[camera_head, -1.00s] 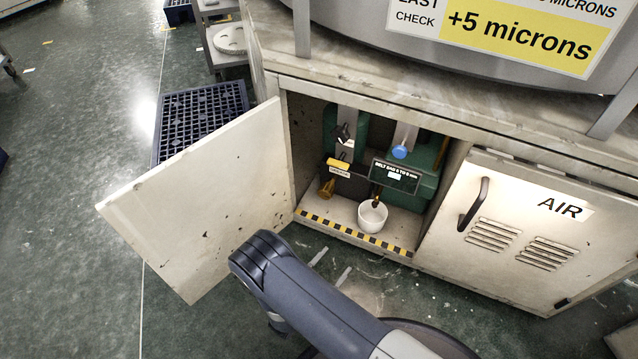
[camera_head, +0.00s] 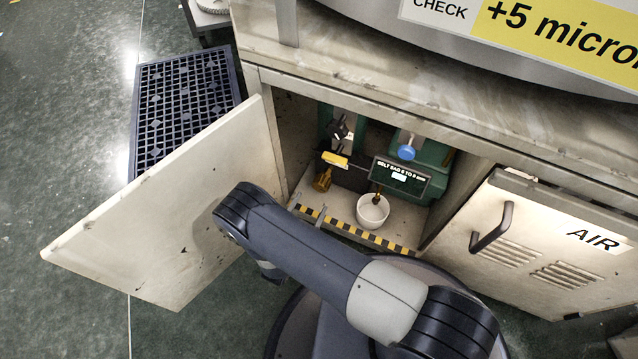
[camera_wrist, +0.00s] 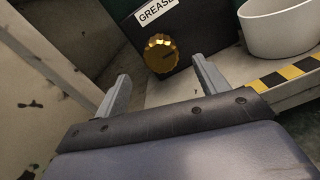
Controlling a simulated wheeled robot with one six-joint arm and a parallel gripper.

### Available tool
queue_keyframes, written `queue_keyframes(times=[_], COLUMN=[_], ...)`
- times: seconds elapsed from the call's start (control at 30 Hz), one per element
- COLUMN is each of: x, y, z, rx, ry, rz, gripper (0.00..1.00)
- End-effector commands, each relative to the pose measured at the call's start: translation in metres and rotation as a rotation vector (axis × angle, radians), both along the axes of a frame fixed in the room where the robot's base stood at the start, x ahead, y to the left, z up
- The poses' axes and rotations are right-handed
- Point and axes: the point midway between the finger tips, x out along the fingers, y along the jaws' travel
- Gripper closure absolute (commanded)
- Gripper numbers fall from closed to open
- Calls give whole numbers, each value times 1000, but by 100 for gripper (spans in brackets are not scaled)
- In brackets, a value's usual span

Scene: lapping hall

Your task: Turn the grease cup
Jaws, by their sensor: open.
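The grease cup is a ribbed brass knob (camera_head: 322,180) low on the left inside the open cabinet. In the wrist view, the grease cup (camera_wrist: 160,54) has a dark slot on its face and sits on a dark block under a white GREASE label (camera_wrist: 157,12). My gripper (camera_wrist: 161,74) is open and empty. Its two fingers point at the cup, one to each side in the picture, with the cup just beyond the tips; no contact shows. In the head view, my forearm hides most of the gripper.
The cabinet door (camera_head: 165,215) stands open at left. A white cup (camera_head: 372,212) stands on the cabinet floor, right of the grease cup. A striped sill (camera_head: 345,228) edges the front. A closed AIR door (camera_head: 550,245) is at right. A blue valve knob (camera_head: 406,152) sits above.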

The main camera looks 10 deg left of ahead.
Motion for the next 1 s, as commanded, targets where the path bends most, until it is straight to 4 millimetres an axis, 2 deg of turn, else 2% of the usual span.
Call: queue_keyframes(times=[0.2,0.4,0.6,0.87,1.0], x=[39,65,76,77,77], y=[-11,-18,-20,-20,-20], z=[-3,-2,-1,0,0], rx=[2,2,1,1,1], ry=[-1,0,1,0,0], rz=[-6,-3,-1,0,0], gripper=[31,31,31,31,41])
